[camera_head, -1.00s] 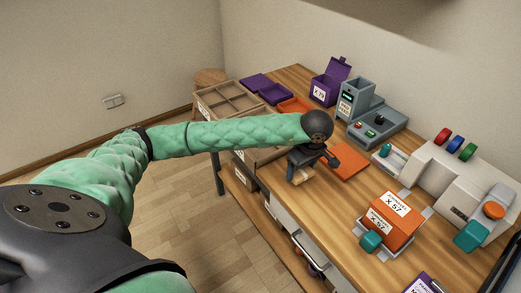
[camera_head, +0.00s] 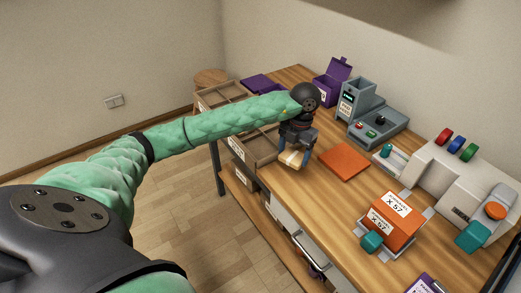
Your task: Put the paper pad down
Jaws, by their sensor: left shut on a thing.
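My left gripper (camera_head: 295,150) is above the near side of the wooden workbench (camera_head: 300,199), left of the middle. It is shut on a small pale tan pad (camera_head: 291,160), which I take to be the paper pad. The pad shows below the fingers, partly hidden by them. It seems to be near the bench's front edge; I cannot tell whether it touches the top. A flat orange square (camera_head: 344,162) lies on the bench just right of the gripper. My right gripper is not in view.
A divided tray (camera_head: 224,98) stands at the bench's far left end. A grey machine (camera_head: 379,127) and a purple box (camera_head: 329,91) stand at the back. An orange box marked x 57 (camera_head: 392,219) sits in a holder at right, near a white press (camera_head: 452,172).

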